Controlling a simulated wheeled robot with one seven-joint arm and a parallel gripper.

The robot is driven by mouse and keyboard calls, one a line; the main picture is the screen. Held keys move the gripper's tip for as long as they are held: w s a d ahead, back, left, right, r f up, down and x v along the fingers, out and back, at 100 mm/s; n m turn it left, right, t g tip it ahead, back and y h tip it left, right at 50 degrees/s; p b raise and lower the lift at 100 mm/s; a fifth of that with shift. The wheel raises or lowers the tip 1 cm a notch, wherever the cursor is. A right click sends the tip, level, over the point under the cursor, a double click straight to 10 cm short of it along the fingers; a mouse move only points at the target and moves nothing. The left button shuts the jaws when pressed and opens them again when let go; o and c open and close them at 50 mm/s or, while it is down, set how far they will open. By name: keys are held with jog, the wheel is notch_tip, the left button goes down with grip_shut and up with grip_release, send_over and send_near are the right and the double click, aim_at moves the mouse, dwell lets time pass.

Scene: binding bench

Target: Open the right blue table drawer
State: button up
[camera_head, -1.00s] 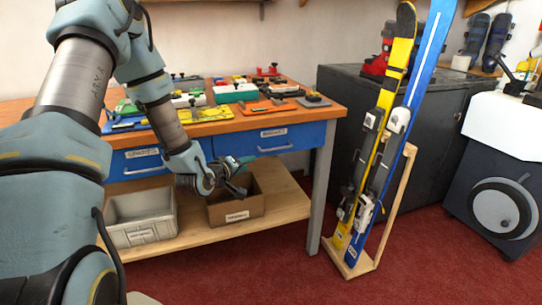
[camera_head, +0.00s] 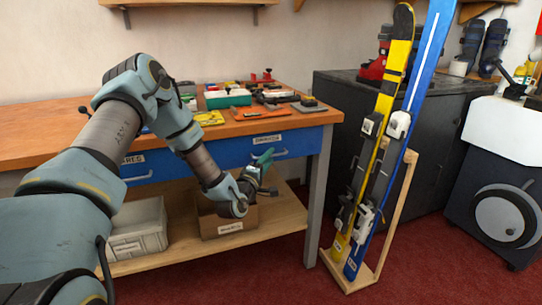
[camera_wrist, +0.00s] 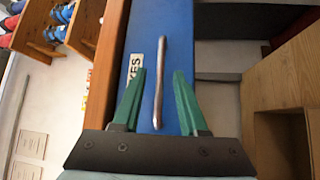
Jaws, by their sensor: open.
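The right blue drawer (camera_head: 240,151) is shut in the bench front, under the orange-brown top. Its bar handle (camera_head: 283,153) shows below a white label. My gripper (camera_head: 267,174) is open, just in front of and below this drawer in the head view. In the wrist view, the green fingers of my gripper (camera_wrist: 160,72) are apart, and the handle (camera_wrist: 161,85) appears between them, aligned with their length. I cannot tell whether the fingers are around the handle or still short of it. The label (camera_wrist: 134,68) is partly covered by a finger.
The left drawer (camera_head: 150,166) is shut. A grey bin (camera_head: 139,231) and a cardboard box (camera_head: 222,224) stand on the lower shelf. A bench leg (camera_head: 318,195) is right of the drawer. Skis (camera_head: 372,150) stand in a wooden rack farther right, with red floor around.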

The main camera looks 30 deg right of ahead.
jog(key=shift+x, duration=1)
grip_shut()
dwell(0.8)
